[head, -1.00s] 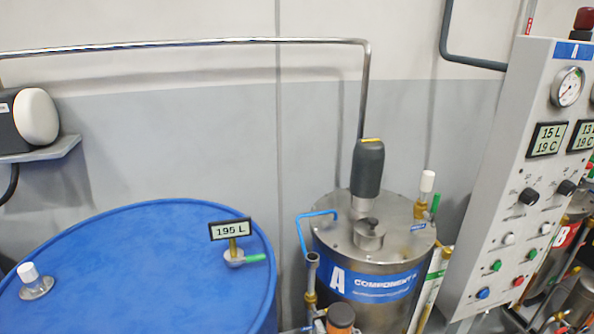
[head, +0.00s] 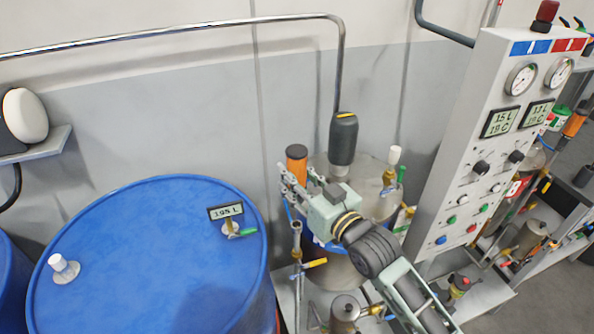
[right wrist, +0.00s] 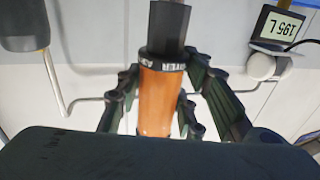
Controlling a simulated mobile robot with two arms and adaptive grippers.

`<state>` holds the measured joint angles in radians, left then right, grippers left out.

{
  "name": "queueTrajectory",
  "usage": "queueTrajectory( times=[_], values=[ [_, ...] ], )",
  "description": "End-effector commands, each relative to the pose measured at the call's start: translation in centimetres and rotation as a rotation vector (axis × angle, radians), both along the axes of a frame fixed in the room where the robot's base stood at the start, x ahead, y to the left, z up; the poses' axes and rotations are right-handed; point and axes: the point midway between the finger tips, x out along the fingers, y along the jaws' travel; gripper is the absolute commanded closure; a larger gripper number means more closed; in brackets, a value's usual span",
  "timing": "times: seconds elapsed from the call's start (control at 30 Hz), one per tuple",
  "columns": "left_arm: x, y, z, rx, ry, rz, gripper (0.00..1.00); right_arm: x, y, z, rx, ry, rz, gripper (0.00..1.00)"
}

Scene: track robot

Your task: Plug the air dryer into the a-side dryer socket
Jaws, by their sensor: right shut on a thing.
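The air dryer is an orange cylinder (head: 297,160) with a dark top, held upright beside the left edge of the steel component A tank (head: 377,167). My right gripper (head: 290,180) is shut on it. In the right wrist view the dryer (right wrist: 160,100) sits between the two fingers, with a black lettered collar and a dark end piece. An upright pipe fitting (head: 297,228) stands just below the gripper, in front of the tank. I cannot tell whether this is the a-side dryer socket. My right arm hides much of the tank. My left gripper is out of view.
A blue drum (head: 150,250) with a 195 L display (head: 226,211) stands at left. A grey motor (head: 343,140) rises from the tank lid. A control panel (head: 480,150) stands close at right. A steel pipe (head: 200,27) runs along the wall.

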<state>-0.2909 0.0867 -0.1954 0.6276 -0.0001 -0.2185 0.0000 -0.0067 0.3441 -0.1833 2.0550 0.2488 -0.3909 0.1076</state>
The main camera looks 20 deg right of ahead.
Motion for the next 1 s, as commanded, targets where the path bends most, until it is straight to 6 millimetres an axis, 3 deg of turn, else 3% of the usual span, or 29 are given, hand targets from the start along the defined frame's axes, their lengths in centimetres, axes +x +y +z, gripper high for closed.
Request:
queueTrajectory(
  times=[0.47,1.0],
  values=[
    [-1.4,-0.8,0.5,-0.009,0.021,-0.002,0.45,-0.1,0.0,0.0,0.000,0.001,-0.002,0.95],
    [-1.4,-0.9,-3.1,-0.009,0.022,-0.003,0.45,-0.1,0.0,-5.1,0.000,0.000,-0.002,0.95]
  ],
)
